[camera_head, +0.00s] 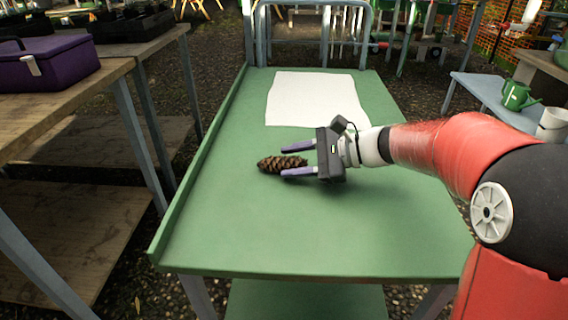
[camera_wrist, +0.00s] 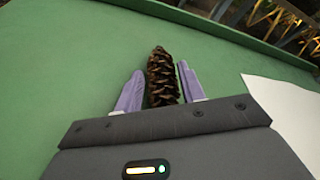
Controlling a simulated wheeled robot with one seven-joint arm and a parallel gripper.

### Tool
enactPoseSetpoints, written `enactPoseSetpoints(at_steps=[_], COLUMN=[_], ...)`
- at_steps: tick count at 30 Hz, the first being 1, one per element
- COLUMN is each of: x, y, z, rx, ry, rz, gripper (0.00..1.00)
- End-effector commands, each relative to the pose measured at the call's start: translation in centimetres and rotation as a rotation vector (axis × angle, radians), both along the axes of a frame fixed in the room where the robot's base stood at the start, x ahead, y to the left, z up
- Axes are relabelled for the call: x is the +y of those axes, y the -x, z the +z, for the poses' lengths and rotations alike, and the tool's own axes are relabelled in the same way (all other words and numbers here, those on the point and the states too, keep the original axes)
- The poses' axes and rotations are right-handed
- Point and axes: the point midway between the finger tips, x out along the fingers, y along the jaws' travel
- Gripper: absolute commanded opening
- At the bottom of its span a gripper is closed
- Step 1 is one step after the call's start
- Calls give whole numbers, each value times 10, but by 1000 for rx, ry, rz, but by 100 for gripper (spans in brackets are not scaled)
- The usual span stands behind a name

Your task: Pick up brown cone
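The brown cone (camera_head: 281,163) is a scaly pine cone lying on its side on the green table (camera_head: 240,230). In the wrist view the cone (camera_wrist: 162,75) lies lengthwise between the two purple fingers, its tip extending past them. My gripper (camera_head: 283,160) is open around the cone, one finger on each side. In the wrist view the gripper (camera_wrist: 157,85) shows a small gap beside the right finger and a small gap beside the left finger. The cone's near end is close to the palm.
A white sheet (camera_head: 316,98) lies at the table's far end. A raised rim (camera_head: 205,150) runs along the table's left edge. At the left, a wooden bench (camera_head: 60,100) holds a purple box (camera_head: 50,60). A green watering can (camera_head: 517,96) stands at the right. The table's front half is clear.

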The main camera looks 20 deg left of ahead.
Motion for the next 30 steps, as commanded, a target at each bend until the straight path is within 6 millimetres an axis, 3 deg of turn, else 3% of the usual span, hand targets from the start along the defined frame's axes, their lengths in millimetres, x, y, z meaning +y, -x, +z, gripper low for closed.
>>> enactPoseSetpoints(at_steps=[8, 14, 23, 30], x=[3, 3, 3, 3], y=[0, 0, 0, 0], z=[-1, -1, 1, 26], rx=[0, 0, -1, -4], ry=[0, 0, -1, -2], rz=[-1, -1, 0, 0], gripper=[38, 12, 11, 11])
